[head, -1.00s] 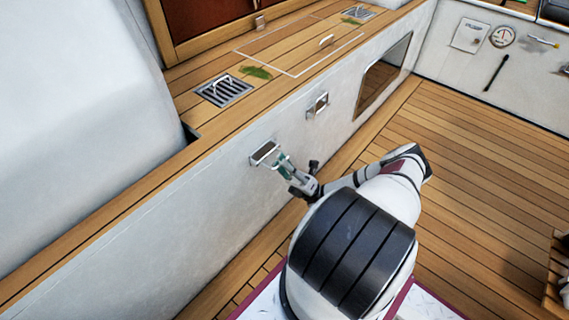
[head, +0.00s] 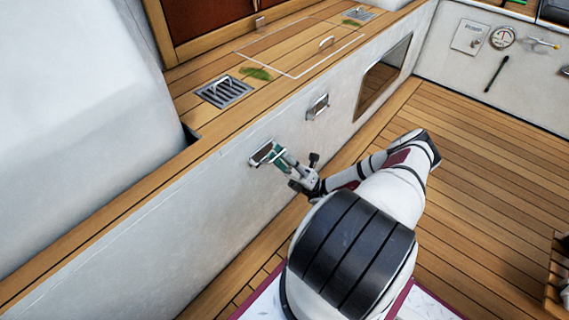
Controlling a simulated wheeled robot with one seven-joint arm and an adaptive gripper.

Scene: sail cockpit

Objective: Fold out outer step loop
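Two small metal step loops are mounted on the white cockpit side wall. The nearer one (head: 261,153) sits below the wooden ledge, left of the picture's middle. The farther one (head: 318,107) is higher up in the picture and to the right, clear of my arm. My gripper (head: 276,156) is at the nearer loop, its green-tinted fingers overlapping the loop's right side. The fingertips are too small to tell whether they grip the loop or only touch it. From this view I cannot tell how far either loop stands out from the wall.
The wooden ledge above carries a drain grate (head: 224,91), a green leafy sprig (head: 256,73) and a hatch with a small handle (head: 326,42). A dark window (head: 384,75) is farther along the wall. The plank floor (head: 480,190) to the right is largely clear.

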